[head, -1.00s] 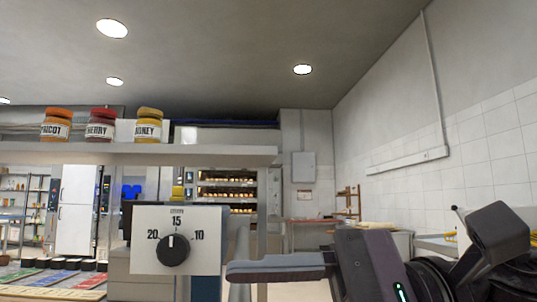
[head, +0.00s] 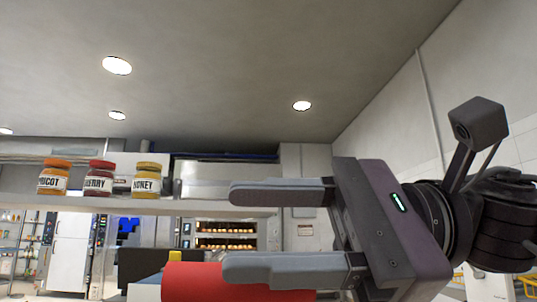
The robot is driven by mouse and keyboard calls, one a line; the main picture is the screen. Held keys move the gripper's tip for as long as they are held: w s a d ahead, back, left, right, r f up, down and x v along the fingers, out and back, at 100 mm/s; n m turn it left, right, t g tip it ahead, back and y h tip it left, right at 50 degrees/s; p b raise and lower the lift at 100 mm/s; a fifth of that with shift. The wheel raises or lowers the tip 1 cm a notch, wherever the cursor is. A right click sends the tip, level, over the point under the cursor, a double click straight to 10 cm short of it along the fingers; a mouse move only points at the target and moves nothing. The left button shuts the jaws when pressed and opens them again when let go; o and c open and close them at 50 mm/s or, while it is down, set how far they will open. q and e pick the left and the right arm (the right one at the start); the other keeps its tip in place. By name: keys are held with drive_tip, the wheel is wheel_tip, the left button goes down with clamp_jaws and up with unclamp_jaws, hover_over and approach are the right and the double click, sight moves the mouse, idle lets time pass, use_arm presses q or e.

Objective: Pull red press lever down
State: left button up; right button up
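A thick red bar, which looks like the grip of the red press lever (head: 190,282), shows at the bottom edge of the head view, left of centre. Only its upper part is in the frame; the rest of the lever is out of view. My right gripper (head: 232,230) reaches in from the right with its two fingers spread wide and nothing between them. Its lower finger overlaps the red bar in the picture; I cannot tell whether they touch. The upper finger is well above the bar. My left gripper is not in view.
A shelf (head: 120,205) crosses the left and middle, with apricot (head: 54,178), cherry (head: 99,180) and honey (head: 146,182) jars on it. A dark block (head: 140,265) stands just left of the red bar. Lit ovens with bread (head: 226,240) are far behind.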

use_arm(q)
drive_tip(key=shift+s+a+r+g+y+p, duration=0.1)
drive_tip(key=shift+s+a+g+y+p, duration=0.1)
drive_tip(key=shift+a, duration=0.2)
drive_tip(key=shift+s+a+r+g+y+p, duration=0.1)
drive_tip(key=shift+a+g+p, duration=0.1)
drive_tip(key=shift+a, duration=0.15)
use_arm(e)
drive_tip(key=shift+r, duration=1.7)
drive_tip(key=shift+c, duration=0.2)
